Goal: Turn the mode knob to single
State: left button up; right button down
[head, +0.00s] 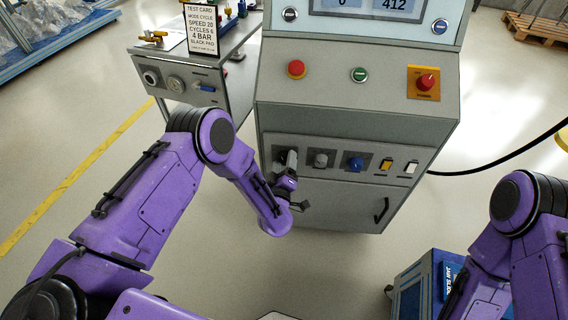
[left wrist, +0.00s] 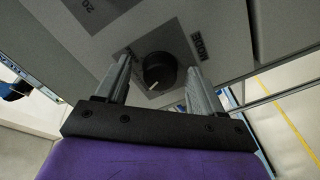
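The mode knob (left wrist: 160,70) is a round black dial with a white pointer on a grey plate marked MODE. In the left wrist view its pointer is toward the bottom of the picture. My left gripper (head: 286,168) is at the left end of the cabinet's lower panel and mostly hides the knob in the head view. In the left wrist view its two grey fingers stand apart, one on each side of the knob. I cannot tell whether they touch it. My right arm shows at the right of the head view, but its gripper is out of view.
Right of the mode knob are a grey knob (head: 321,158), a blue knob (head: 355,163), a yellow switch (head: 386,164) and a white switch (head: 410,167). A test card (head: 201,29) stands at left.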

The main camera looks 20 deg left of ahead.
pick_arm(q)
jog(key=s+d, duration=0.1)
jog(key=s, duration=0.9)
jog(key=shift+s+d, duration=0.2)
jog(key=shift+d, duration=0.2)
jog(key=s+a+f+m+g+h+p, duration=0.25)
jog(key=s+a+f+m+g, duration=0.35)
jog(key=s+f+g, duration=0.5)
jog(key=s+a+r+g+y+p, duration=0.1)
jog(key=s+a, duration=0.3)
jog(key=s, duration=0.4)
jog(key=s+a+r+g+y+p, duration=0.1)
jog(key=s+a+r+g+p, duration=0.1)
jog(key=s+a+r, duration=0.2)
jog(key=s+a, duration=0.1)
jog(key=s, duration=0.2)
jog(key=shift+s+a+r+n+g+y+p, duration=0.15)
jog(key=shift+s+n+g+y+p, duration=0.15)
jog(key=shift+s+n+y, duration=0.1)
